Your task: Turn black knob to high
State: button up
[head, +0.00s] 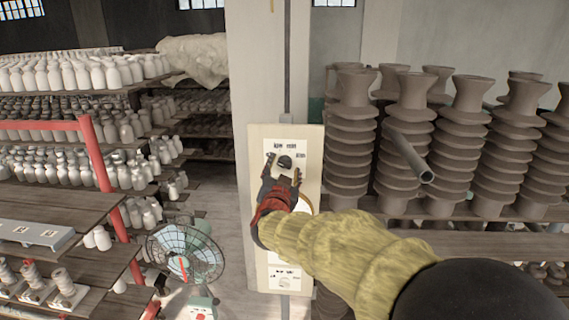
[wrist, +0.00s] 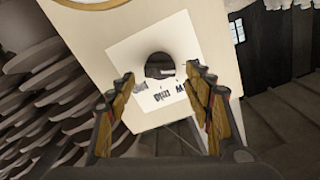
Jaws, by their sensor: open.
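The black knob (head: 285,162) sits on a white label plate near the top of a pale upright panel (head: 313,150) in the head view. It also shows in the wrist view as a dark round knob (wrist: 160,66) with a light mark on its right side. Printed words surround it, too small to read surely. My gripper (head: 283,176) is open in front of the panel, just below the knob in the head view.
More controls (head: 285,283) sit low on the panel. A green fan (head: 187,255) stands to the lower left. Shelves of white bottles (head: 75,75) fill the left, and stacked ribbed clay pieces (head: 410,140) stand close on the right. A grey pipe (head: 412,160) juts out there.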

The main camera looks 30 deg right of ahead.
aim_at(284, 163)
jog(key=shift+x, duration=1.2)
jog(key=shift+c, duration=1.1)
jog(key=c, duration=0.9)
jog(key=shift+c, duration=0.2)
